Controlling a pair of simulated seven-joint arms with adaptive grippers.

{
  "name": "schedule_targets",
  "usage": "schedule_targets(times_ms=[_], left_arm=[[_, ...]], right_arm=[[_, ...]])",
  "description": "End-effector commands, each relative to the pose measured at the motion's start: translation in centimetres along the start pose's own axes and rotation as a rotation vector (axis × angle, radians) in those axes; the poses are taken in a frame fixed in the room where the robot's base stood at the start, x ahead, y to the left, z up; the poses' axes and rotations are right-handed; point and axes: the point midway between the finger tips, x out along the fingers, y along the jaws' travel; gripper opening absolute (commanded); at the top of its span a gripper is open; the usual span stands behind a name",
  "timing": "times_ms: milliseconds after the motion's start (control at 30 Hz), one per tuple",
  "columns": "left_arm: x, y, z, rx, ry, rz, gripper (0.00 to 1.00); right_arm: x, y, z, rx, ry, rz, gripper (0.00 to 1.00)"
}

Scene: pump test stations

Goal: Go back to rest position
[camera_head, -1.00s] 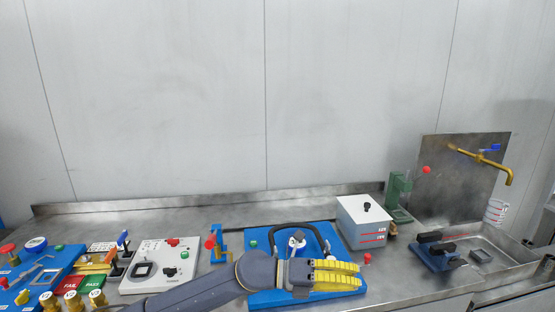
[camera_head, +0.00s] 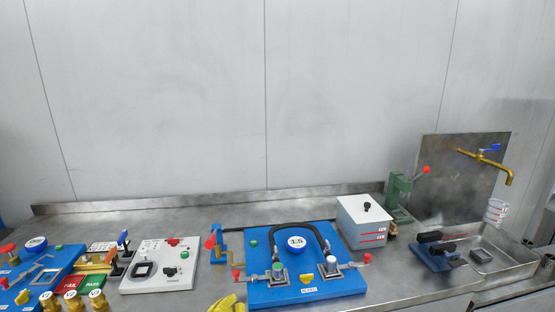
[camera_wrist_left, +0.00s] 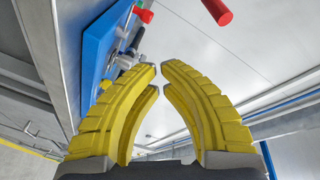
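My left gripper (camera_head: 228,303) shows only as yellow fingertips at the bottom edge of the head view, in front of the left corner of the blue pump board. In the left wrist view its two yellow fingers (camera_wrist_left: 160,78) curve toward each other with a gap between the tips, and nothing is held between them. My right gripper is in neither view. The blue pump board (camera_head: 340,287) carries a round gauge (camera_head: 296,243), a black hose (camera_head: 272,238) and two clamped fittings. It also shows at the upper left of the left wrist view (camera_wrist_left: 90,50).
A white control box (camera_head: 160,275) and another blue panel (camera_head: 22,290) with knobs stand to the left. A white lidded box (camera_head: 362,222), a green press (camera_head: 400,190) and a sink tray (camera_head: 510,257) with a brass tap (camera_head: 487,160) are at the right. The air above the bench is clear.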

Motion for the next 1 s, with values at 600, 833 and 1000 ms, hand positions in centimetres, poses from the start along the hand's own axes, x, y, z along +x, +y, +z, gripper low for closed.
schedule_targets(times_ms=[600, 833, 1000], left_arm=[[-20.4, 4.2, 20.9, -0.065, -0.761, 0.291, 0.00], [-25.3, 4.4, 23.3, -0.056, -0.882, 0.351, 0.00], [-26.9, 5.7, 24.7, -0.057, -0.931, 0.391, 0.00]], right_arm=[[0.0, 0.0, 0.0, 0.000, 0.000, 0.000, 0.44], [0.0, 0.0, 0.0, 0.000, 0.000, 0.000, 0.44], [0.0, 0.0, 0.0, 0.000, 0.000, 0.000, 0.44]])
